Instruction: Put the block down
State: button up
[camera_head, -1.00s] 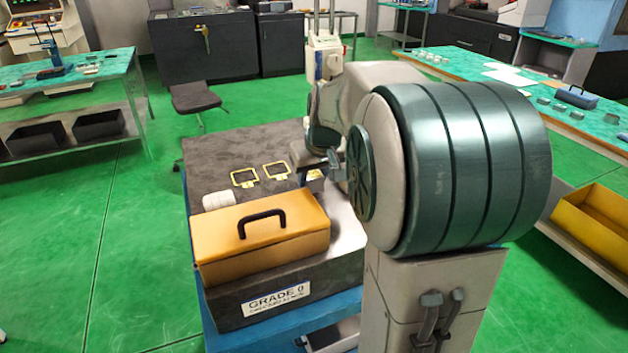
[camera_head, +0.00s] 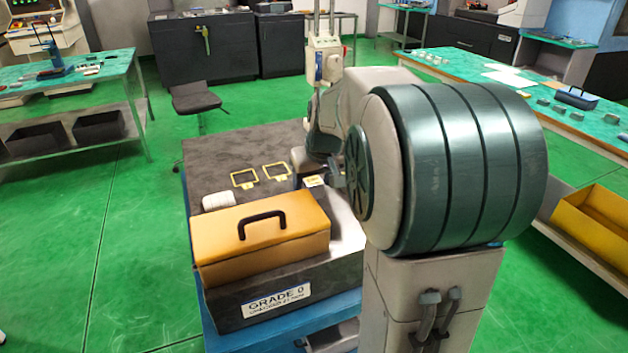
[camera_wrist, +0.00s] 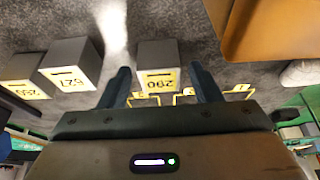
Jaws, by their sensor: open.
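A grey block with a yellow label reading 290 (camera_wrist: 158,70) stands on the dark grey plate (camera_wrist: 205,55) in the wrist view, which looks upside down. My gripper (camera_wrist: 160,78) is open, with one dark finger on each side of this block and a visible gap at both sides. In the head view a small piece with a yellowish face (camera_head: 315,181) shows beside my arm; most of my gripper is hidden there. Two yellow square outlines (camera_head: 244,179) lie on the plate to the left of it.
Two more labelled grey blocks, 627 (camera_wrist: 70,65) and 289 (camera_wrist: 25,75), stand left in the wrist view. An orange toolbox (camera_head: 262,236) with a black handle sits at the plate's front, with a white roll (camera_head: 218,201) behind it. The plate's back left is clear.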

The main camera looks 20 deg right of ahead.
jog(key=v, duration=1.1)
jog(key=shift+s+r+p, duration=0.2)
jog(key=shift+r+p, duration=0.15)
jog(key=shift+p, duration=0.1)
